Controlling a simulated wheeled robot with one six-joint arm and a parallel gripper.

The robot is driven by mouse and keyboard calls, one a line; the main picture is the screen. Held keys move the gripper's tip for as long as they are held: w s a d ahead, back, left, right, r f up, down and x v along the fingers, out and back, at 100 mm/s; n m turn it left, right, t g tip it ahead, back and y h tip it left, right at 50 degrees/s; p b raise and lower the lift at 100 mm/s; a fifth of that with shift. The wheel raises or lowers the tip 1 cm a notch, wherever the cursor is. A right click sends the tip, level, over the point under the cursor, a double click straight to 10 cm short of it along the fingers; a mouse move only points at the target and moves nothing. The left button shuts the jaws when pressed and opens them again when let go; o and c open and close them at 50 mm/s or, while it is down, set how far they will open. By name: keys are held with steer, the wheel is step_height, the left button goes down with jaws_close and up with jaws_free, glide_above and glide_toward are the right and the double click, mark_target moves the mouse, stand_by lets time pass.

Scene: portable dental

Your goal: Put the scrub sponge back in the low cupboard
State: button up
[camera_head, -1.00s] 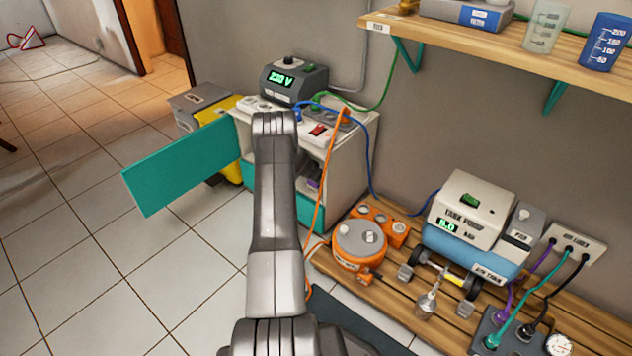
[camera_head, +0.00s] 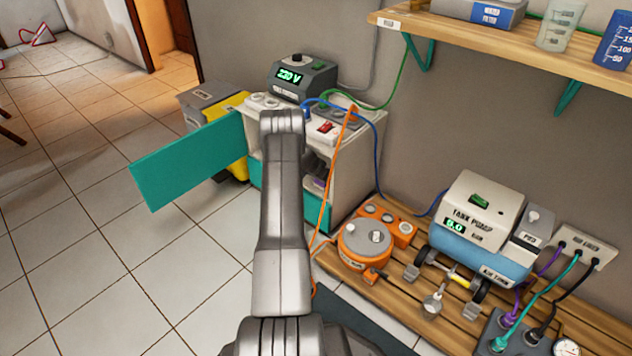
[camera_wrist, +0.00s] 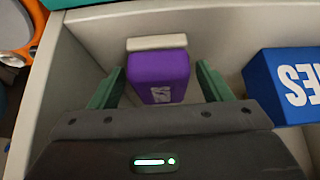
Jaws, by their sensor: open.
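The low cupboard (camera_head: 358,172) is white, with its teal door (camera_head: 188,160) swung open to the left. In the wrist view, its pale inside wall (camera_wrist: 75,75) surrounds my gripper (camera_wrist: 160,68). The gripper's green fingers are apart, one on each side of a purple block with a pale grey strip at its far end, which looks like the scrub sponge (camera_wrist: 160,75). Narrow gaps seem to show beside it, and I cannot tell whether it touches a finger or what it rests on.
A blue box (camera_wrist: 285,85) with white letters sits close right of my gripper in the cupboard. A 230 V unit (camera_head: 304,78) and cables are on top. An orange round device (camera_head: 364,246) and a tank pump (camera_head: 478,225) stand on the slatted bench.

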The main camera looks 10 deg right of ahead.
steer(key=p, duration=0.2)
steer(key=shift+r+p, duration=0.35)
steer(key=v, duration=0.5)
steer(key=shift+s+a+f+p, duration=0.2)
steer(key=shift+s+a+p, duration=0.05)
steer(key=shift+a+p, duration=0.1)
steer(key=s+a+b, duration=0.1)
steer(key=s+a, duration=0.6)
steer(key=a, duration=0.1)
steer(key=shift+a, duration=0.4)
steer(key=shift+f, duration=0.1)
